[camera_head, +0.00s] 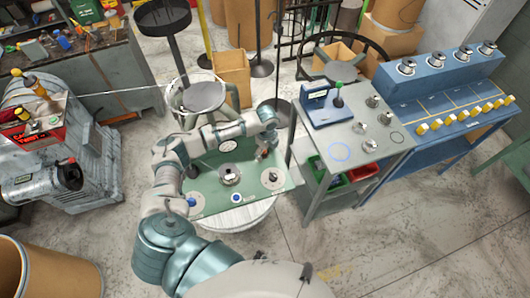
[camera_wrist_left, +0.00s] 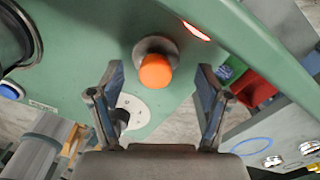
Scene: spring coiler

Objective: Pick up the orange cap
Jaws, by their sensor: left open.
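The orange cap (camera_wrist_left: 155,71) shows in the left wrist view, on a round grey metal piece (camera_wrist_left: 150,45) on the green panel (camera_wrist_left: 85,50). My left gripper (camera_wrist_left: 160,80) is open, with one finger on each side of the cap's line. The cap appears beyond the fingertips, and nothing is held. In the head view my left gripper (camera_head: 267,140) is over the right part of the green panel (camera_head: 205,188), and the cap there is too small to tell clearly. My right gripper is not in view.
A grey table (camera_head: 345,135) with a blue box (camera_head: 326,105) and several metal pieces stands close right of the panel. Under it are green and red bins (camera_head: 362,172). The panel also carries a metal spool (camera_head: 229,174) and a blue button (camera_head: 236,198). A blue bench (camera_head: 440,105) stands farther right.

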